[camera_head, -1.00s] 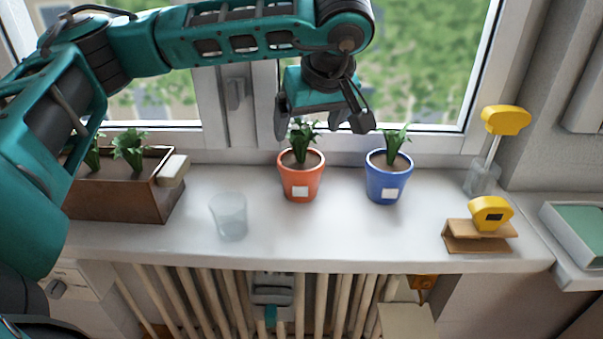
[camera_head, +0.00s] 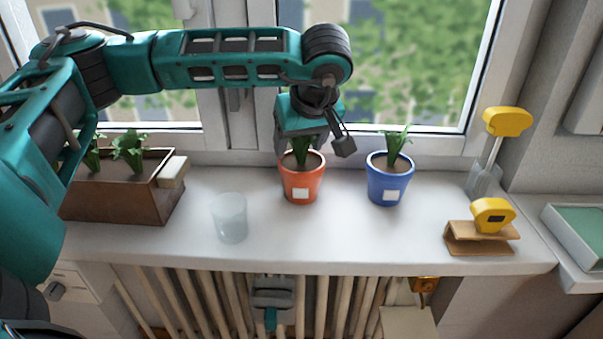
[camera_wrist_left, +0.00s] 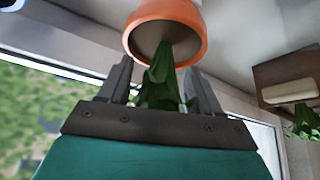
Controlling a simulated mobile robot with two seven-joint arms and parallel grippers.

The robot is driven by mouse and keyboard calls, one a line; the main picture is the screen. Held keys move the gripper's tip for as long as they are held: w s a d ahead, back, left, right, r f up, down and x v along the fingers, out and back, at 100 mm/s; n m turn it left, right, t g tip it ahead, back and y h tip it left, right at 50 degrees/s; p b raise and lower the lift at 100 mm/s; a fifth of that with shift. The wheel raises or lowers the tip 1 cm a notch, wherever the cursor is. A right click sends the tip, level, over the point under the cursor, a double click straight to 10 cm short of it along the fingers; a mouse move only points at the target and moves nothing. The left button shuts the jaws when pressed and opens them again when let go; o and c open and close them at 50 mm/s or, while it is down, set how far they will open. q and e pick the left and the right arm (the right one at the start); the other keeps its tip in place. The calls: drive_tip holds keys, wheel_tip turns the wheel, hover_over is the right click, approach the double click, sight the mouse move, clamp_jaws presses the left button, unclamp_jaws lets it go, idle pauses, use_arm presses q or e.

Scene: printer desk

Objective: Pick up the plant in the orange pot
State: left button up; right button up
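The orange pot (camera_head: 302,185) with a green plant stands upright on the white windowsill, a white label on its front. My left gripper (camera_head: 312,148) comes down from above it, its fingers spread on either side of the plant's leaves. In the left wrist view the fingers (camera_wrist_left: 165,85) are apart, with the plant (camera_wrist_left: 165,80) between them and the orange pot (camera_wrist_left: 165,30) beyond the fingertips. I cannot tell whether a finger touches the leaves. The upper leaves are partly hidden by the gripper in the head view.
A blue pot (camera_head: 389,187) with a plant stands close to the right. A clear glass (camera_head: 229,220) stands to the front left, and a brown planter (camera_head: 120,202) farther left. A yellow-handled trowel (camera_head: 497,140) and tape measure (camera_head: 492,214) are at the right.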

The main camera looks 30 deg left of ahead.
use_arm(q)
clamp_jaws()
idle(0.3)
drive_tip(key=shift+r, duration=0.1)
